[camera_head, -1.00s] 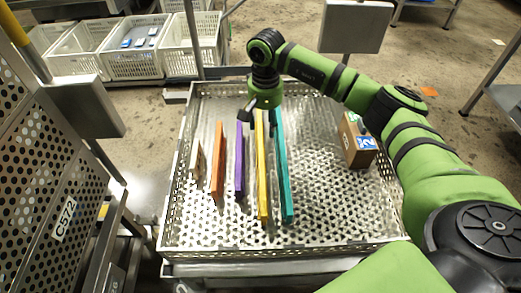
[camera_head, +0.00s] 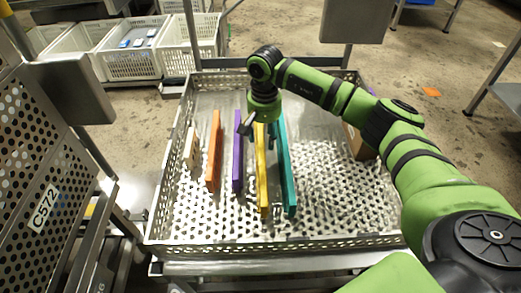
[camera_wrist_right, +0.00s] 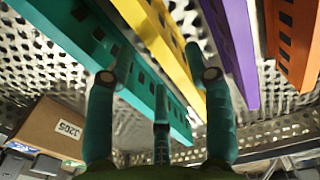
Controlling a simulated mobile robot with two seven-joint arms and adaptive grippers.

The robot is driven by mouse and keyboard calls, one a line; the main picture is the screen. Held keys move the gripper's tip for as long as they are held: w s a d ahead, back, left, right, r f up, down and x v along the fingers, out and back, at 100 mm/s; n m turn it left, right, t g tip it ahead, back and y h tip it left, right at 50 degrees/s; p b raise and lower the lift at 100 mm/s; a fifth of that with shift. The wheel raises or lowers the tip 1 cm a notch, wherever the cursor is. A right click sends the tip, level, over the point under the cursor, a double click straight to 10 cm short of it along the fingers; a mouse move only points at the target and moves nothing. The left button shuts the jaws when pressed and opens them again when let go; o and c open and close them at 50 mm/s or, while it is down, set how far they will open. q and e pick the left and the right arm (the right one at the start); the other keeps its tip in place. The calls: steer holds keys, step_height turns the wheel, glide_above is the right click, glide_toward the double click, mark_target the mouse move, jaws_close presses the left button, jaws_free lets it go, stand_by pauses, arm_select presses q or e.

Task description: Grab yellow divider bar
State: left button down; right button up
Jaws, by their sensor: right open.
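The yellow divider bar (camera_head: 261,178) stands on edge in the perforated tray (camera_head: 330,232), between the purple bar (camera_head: 238,160) and the teal bar (camera_head: 286,175). My right gripper (camera_head: 259,127) is above the far end of the yellow bar and covers that end. In the right wrist view, the open fingers of my right gripper (camera_wrist_right: 160,85) point toward the yellow bar (camera_wrist_right: 165,40), with the teal bar (camera_wrist_right: 75,30) to its left and the purple bar (camera_wrist_right: 232,45) to its right. Whether a finger touches a bar cannot be told. My left gripper is not in view.
An orange bar (camera_head: 213,150) and a short pale bar (camera_head: 190,148) stand at the tray's left. A cardboard box (camera_wrist_right: 50,128) is at the right, partly behind my arm. White crates (camera_head: 133,50) stand behind. A perforated panel (camera_head: 40,165) is at left.

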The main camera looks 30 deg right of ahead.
steer(key=f, duration=0.5)
steer(key=shift+a+f+b, duration=0.2)
steer(key=shift+a+b, duration=0.1)
steer(key=shift+b, duration=0.05)
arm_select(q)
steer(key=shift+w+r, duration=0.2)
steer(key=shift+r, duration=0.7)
arm_select(e)
steer(key=shift+c, duration=0.4)
steer(key=shift+r, duration=0.1)
jaws_close()
